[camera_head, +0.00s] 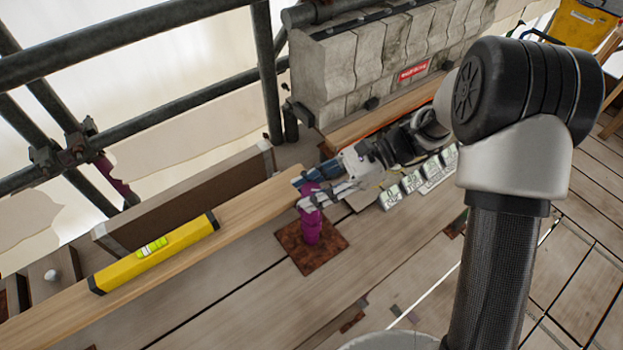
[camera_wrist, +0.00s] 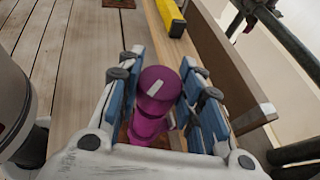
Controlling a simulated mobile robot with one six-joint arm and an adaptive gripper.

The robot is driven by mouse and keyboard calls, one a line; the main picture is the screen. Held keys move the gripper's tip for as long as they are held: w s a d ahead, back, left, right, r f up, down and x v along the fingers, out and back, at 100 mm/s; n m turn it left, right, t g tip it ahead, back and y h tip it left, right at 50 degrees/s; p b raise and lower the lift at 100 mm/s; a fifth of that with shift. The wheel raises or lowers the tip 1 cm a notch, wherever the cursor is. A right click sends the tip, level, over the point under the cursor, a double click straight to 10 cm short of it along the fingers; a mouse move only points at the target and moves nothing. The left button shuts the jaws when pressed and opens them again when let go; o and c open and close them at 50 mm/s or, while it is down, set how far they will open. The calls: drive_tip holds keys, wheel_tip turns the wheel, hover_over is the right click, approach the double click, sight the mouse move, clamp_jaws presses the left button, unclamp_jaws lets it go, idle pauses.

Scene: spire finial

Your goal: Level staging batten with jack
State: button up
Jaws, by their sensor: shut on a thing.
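The jack is a purple post (camera_head: 312,226) on a square rusty base plate (camera_head: 322,246), close beside the near edge of the wooden batten (camera_head: 240,212). My gripper (camera_head: 309,191) is shut on the upper part of the jack. In the wrist view the jack's purple top (camera_wrist: 156,90), with a pale mark on it, sits between the blue finger pads of my gripper (camera_wrist: 152,88). A yellow spirit level (camera_head: 155,252) lies along the batten; its green vial shows, but the bubble is too small to read. One end of the level shows in the wrist view (camera_wrist: 171,16).
A dark toe board (camera_head: 190,190) stands on edge behind the batten. Steel scaffold tubes (camera_head: 130,42) run along the left and back. A stone block (camera_head: 370,65) with a red label stands behind my arm. Small pale blocks (camera_head: 412,180) lie near it. The front planks are mostly clear.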

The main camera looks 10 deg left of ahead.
drive_tip(key=n+g+h+p, duration=0.2)
drive_tip(key=n+g, duration=0.1)
drive_tip(key=shift+n+h, duration=0.4)
drive_tip(key=n+g+h+p, duration=0.1)
drive_tip(key=n+g+h, duration=0.1)
drive_tip(key=n+h, duration=0.1)
drive_tip(key=shift+n+h+p, duration=0.3)
drive_tip(key=shift+p, duration=0.1)
drive_tip(key=n+g+h+p, duration=0.1)
drive_tip(key=n+h+p, duration=0.1)
drive_tip(key=h+p, duration=0.1)
drive_tip(key=shift+r+n, duration=0.15)
drive_tip(key=shift+n, duration=0.25)
drive_tip(key=shift+n+g+h+p, duration=0.3)
drive_tip(key=shift+n+h+p, duration=0.3)
drive_tip(key=shift+h+p, duration=0.25)
drive_tip(key=o, duration=1.1)
drive_tip(key=shift+c, duration=0.2)
drive_tip(key=shift+f, duration=0.25)
